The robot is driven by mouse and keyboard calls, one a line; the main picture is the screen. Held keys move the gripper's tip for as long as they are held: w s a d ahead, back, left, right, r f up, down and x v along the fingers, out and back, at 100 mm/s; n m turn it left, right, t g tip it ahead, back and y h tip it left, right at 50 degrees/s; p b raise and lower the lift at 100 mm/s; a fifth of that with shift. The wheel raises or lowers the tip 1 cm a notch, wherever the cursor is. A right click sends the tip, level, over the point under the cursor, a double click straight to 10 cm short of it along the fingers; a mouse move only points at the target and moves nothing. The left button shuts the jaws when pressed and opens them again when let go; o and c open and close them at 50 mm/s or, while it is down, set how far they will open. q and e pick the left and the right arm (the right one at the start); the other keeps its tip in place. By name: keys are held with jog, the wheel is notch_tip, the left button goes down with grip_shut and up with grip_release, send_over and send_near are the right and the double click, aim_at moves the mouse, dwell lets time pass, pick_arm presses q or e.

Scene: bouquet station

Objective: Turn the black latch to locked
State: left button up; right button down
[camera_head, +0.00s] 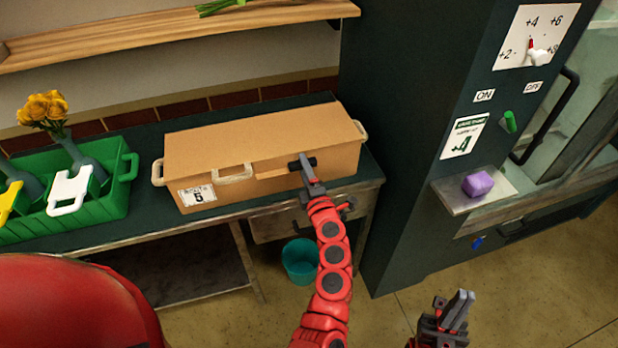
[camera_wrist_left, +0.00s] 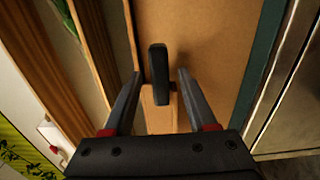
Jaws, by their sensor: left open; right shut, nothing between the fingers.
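The black latch (camera_head: 295,165) is on the front of the long tan box (camera_head: 240,140), right of the box's pale handle. My left gripper (camera_head: 306,166) is at the latch in the head view. In the left wrist view the latch (camera_wrist_left: 158,75) stands between the two open fingers of the left gripper (camera_wrist_left: 157,85), with gaps on both sides. The fingers do not visibly touch it. My right gripper (camera_head: 460,305) is shut and empty, low at the right over the floor.
The box stands on a dark green bench (camera_head: 120,235). A green crate (camera_head: 110,205) with flowers is to its left. A teal bucket (camera_head: 300,262) is below. A dark cabinet (camera_head: 400,150) with a purple block (camera_head: 478,184) on its ledge is to the right.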

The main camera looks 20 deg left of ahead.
pick_arm(q)
jog(key=b+v, duration=0.3)
jog(key=v, duration=1.4)
jog(key=shift+s+d, duration=0.1)
